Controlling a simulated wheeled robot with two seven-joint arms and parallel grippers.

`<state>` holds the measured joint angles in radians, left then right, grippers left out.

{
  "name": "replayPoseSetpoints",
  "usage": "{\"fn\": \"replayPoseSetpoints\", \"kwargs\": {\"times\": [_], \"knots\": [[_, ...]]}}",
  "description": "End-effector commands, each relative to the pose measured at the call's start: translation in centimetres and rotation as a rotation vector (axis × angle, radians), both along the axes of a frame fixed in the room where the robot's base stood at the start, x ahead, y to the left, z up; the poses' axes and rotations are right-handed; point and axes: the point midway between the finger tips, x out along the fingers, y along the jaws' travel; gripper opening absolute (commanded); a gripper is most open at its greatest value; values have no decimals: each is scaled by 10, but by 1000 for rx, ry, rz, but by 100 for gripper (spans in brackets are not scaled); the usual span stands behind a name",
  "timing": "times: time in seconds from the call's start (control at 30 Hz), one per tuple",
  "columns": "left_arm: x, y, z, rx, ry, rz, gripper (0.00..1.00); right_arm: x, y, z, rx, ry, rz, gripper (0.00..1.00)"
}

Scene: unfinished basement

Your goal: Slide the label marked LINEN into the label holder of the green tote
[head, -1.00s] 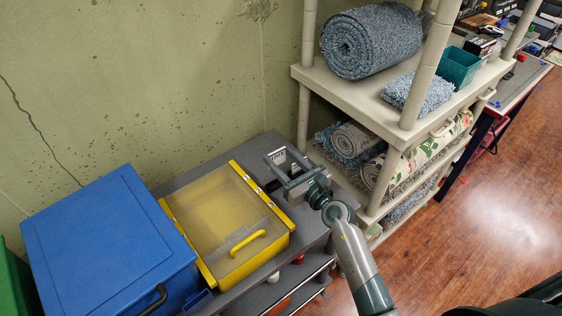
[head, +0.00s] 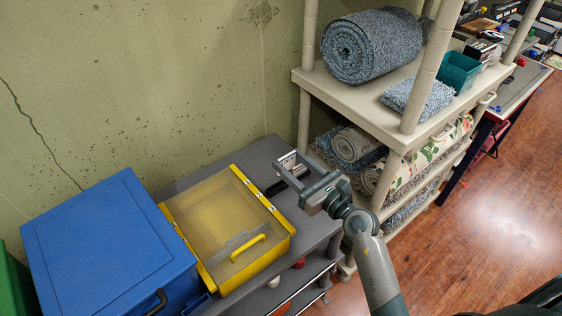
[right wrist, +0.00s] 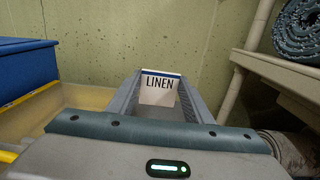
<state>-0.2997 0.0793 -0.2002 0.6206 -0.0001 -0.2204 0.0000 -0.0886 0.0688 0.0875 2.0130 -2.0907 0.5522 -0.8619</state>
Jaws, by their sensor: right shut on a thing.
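My right gripper (head: 293,167) is shut on the white label marked LINEN (right wrist: 159,90). In the right wrist view the label stands upright between the fingertips, its black print facing the camera and a dark blue band along its top. In the head view the label (head: 287,160) is small, held above the right end of the grey bench. A green box (head: 14,284), which looks like the green tote, is cut off by the left edge of the head view. Its label holder is not visible. My left gripper is not in view.
A large blue box (head: 105,245) and a yellow box with a clear lid (head: 225,222) stand on the grey bench (head: 262,155), between the green box and my right gripper. A dark object (head: 275,188) lies by the yellow box. Beige shelves (head: 350,97) with rolled rugs stand at right.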

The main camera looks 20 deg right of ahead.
Motion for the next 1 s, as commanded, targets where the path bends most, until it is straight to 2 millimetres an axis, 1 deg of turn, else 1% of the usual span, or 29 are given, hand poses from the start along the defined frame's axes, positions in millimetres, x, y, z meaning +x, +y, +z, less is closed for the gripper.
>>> {"fn": "replayPoseSetpoints", "kwargs": {"times": [0.03,0.2,0.3,0.4,0.5,0.57,1.0], "knots": [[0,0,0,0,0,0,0,-15,-2,11,-1,-4,13,25],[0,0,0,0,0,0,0,-62,-5,45,-8,-2,60,25],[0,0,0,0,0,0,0,-84,-4,59,-17,2,83,25],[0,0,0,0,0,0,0,-99,-3,68,-23,7,97,25],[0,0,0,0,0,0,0,-106,-3,73,-29,8,104,25],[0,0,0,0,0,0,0,-107,-3,73,-29,9,105,25],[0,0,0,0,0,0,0,-107,-3,73,-28,10,105,25]]}}
